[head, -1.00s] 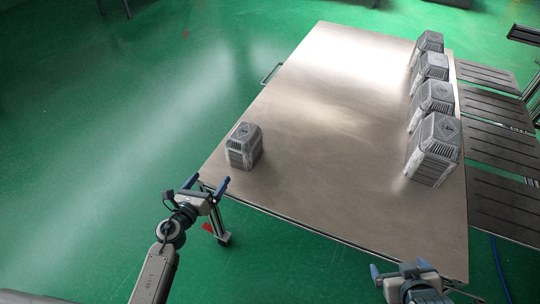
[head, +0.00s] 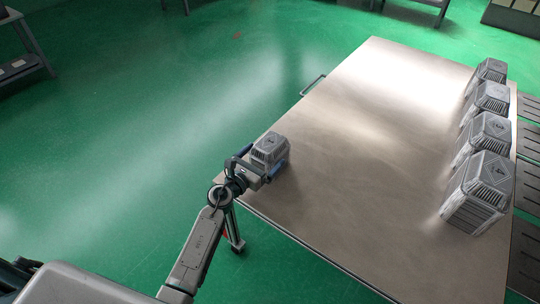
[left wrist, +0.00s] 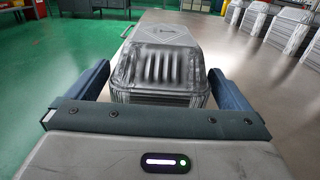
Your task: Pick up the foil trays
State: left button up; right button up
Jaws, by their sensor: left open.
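A grey, ribbed foil tray stack (head: 270,148) stands alone near the left corner of the table. My left gripper (head: 260,165) is open at its near side, with one blue finger on each side of it. In the left wrist view the foil tray stack (left wrist: 160,65) sits between the two spread fingers of the gripper (left wrist: 158,78). I cannot tell whether either finger touches it. More such foil tray stacks stand in a row along the table's right edge, the nearest one (head: 478,195) being the largest in view. My right gripper is out of view.
The brown table top (head: 350,170) is bare between the lone stack and the row. A metal handle (head: 312,84) sticks out from its left edge. Dark slatted panels (head: 526,250) lie beyond the right edge. Green floor is open on the left.

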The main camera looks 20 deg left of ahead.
pick_arm(q)
jog(key=x, duration=0.3)
jog(key=shift+w, duration=0.15)
jog(key=c, duration=0.9)
jog(key=shift+c, duration=0.2)
